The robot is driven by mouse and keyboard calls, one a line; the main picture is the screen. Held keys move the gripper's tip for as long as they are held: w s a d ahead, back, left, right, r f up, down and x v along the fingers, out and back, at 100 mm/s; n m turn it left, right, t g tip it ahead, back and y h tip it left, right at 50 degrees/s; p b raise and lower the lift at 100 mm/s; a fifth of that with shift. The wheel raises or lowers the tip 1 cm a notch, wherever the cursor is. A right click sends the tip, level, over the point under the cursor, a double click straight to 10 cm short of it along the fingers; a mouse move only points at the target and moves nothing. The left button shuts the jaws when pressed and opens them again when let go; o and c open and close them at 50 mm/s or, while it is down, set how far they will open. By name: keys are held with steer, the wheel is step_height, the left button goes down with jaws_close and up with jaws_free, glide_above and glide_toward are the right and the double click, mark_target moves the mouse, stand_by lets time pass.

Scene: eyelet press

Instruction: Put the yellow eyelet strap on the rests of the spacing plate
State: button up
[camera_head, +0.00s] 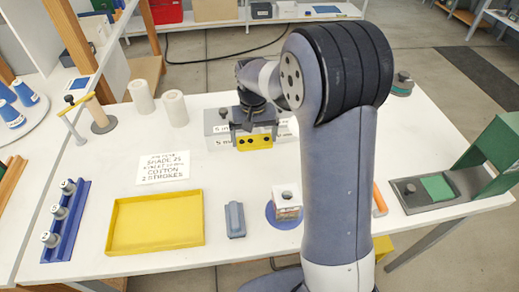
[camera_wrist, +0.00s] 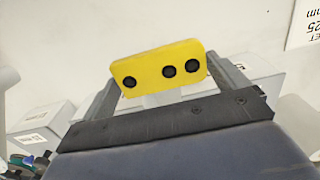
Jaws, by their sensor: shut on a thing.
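The yellow eyelet strap (camera_head: 258,142) has three dark eyelets on its face. My gripper (camera_head: 254,128) is shut on it, one finger at each end. In the wrist view, the strap (camera_wrist: 160,68) sits slightly tilted between the fingertips of my gripper (camera_wrist: 168,78). A low grey block (camera_head: 216,130) with printed labels and a dark knob lies just behind and beside the strap; it may be the spacing plate. The strap and my gripper hide part of it, and I cannot make out its rests or tell whether the strap touches it.
A yellow tray (camera_head: 155,247), a blue rack (camera_head: 64,226) with several knobbed pieces and a blue-grey block (camera_head: 235,219) are nearer. A small box stands on a blue disc (camera_head: 284,217). A green press (camera_head: 497,150) is at the right. White rolls (camera_head: 174,108) stand left of the grey block.

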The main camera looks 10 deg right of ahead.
mark_target(255, 156)
steer(key=shift+f, duration=2.85)
steer(key=shift+f, duration=0.2)
steer(key=o, duration=0.6)
steer(key=shift+r, duration=0.1)
